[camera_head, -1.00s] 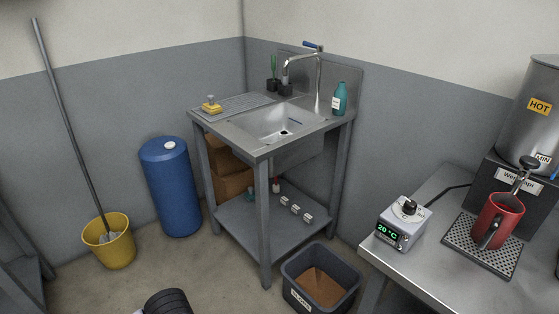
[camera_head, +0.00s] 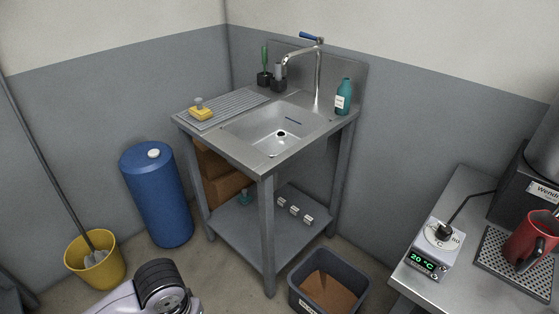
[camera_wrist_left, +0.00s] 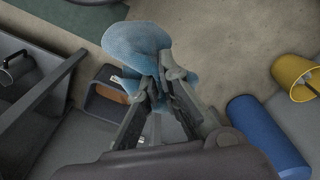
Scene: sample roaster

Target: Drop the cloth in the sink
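The sink basin (camera_head: 277,131) is set in a steel stand near the corner, with a tap over it; the basin looks empty apart from its drain. In the left wrist view, my left gripper (camera_wrist_left: 157,85) is shut on the blue cloth (camera_wrist_left: 138,45), which bunches up between and beyond the fingers. The cloth and left gripper are out of the head view, where only part of my arm shows at the bottom left. My right gripper is in neither view.
A yellow sponge (camera_head: 201,112) sits on the drainboard, and a teal bottle (camera_head: 343,97) stands right of the basin. A blue drum (camera_head: 157,195), yellow bucket (camera_head: 95,262) and dark bin (camera_head: 328,285) are on the floor. The steel counter (camera_head: 466,190) is at right.

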